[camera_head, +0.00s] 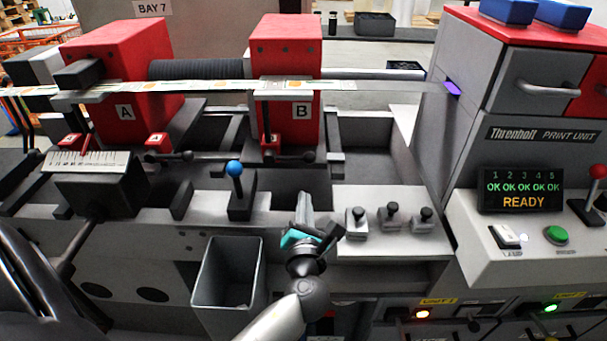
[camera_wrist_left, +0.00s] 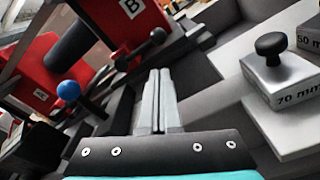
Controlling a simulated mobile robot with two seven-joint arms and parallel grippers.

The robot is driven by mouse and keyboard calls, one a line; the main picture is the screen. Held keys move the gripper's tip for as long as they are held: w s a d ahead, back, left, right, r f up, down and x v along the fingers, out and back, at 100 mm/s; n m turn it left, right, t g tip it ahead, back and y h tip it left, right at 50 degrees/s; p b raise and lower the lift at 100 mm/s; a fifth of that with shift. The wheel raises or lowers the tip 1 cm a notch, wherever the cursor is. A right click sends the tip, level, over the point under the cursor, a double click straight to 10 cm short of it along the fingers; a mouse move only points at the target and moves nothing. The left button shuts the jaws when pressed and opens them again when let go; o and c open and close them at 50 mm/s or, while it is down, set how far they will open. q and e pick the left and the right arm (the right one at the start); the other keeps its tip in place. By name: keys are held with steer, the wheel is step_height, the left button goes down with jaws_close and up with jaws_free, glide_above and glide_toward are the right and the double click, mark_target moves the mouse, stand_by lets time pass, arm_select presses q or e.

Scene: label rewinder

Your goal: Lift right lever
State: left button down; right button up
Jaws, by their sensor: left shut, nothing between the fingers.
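Under the red block B (camera_head: 287,70) a black lever (camera_head: 290,157) with a round knob lies nearly level; it also shows in the left wrist view (camera_wrist_left: 143,47), just beyond my fingertips. A similar black lever (camera_head: 168,156) sits under the red block A (camera_head: 125,75). A blue-knobbed lever (camera_head: 235,180) stands upright between them and nearer. My left gripper (camera_head: 303,205) is shut and empty, in front of and below the B lever, apart from it in the picture. Its closed fingers (camera_wrist_left: 157,95) point towards that lever. My right gripper is not seen.
Several knobbed weights (camera_head: 390,215) stand on a ledge right of my left gripper; one reads 70 mm (camera_wrist_left: 285,80). An open grey bin (camera_head: 228,270) is at lower left. The print unit (camera_head: 530,110), with a red-knobbed lever (camera_head: 597,175), stands right. A label web (camera_head: 220,86) runs above.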

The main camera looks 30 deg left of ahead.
mark_target(290, 158)
arm_select(q)
steer(key=b+x, duration=0.1)
steer(key=x, duration=0.9)
stand_by(0.5)
steer(key=shift+d+r+n, duration=0.1)
steer(key=shift+r+n, duration=0.1)
steer(key=shift+n, duration=0.1)
